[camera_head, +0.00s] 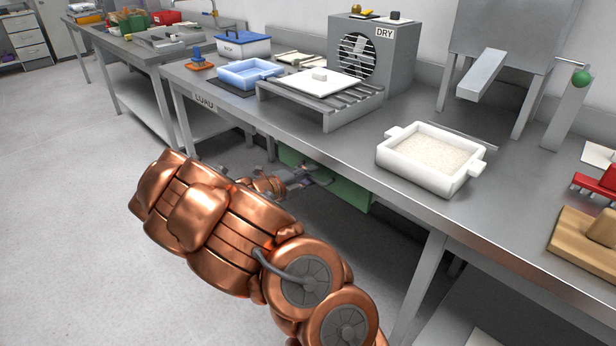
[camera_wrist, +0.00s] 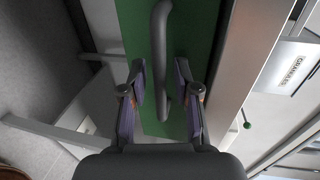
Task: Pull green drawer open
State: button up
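The green drawer (camera_head: 350,194) is under the front edge of the long metal bench, partly hidden behind my arm in the head view. In the wrist view its green front (camera_wrist: 192,35) fills the middle, with a grey bar handle (camera_wrist: 159,45) running along it. My gripper (camera_wrist: 161,80) is open, with one finger on each side of the handle. A gap shows between each finger and the bar. In the head view my gripper (camera_head: 312,176) is in front of the drawer. The drawer seems shut.
The metal bench (camera_head: 335,137) carries a white tray of granules (camera_head: 430,155), a grey DRY unit (camera_head: 385,65), a slatted rack (camera_head: 330,110) and a blue tray (camera_head: 248,73). A bench leg (camera_head: 420,285) stands right of the drawer. The floor (camera_head: 80,220) at left is clear.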

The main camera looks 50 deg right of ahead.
grip_shut()
jog(key=shift+a, duration=0.1)
dwell(0.4)
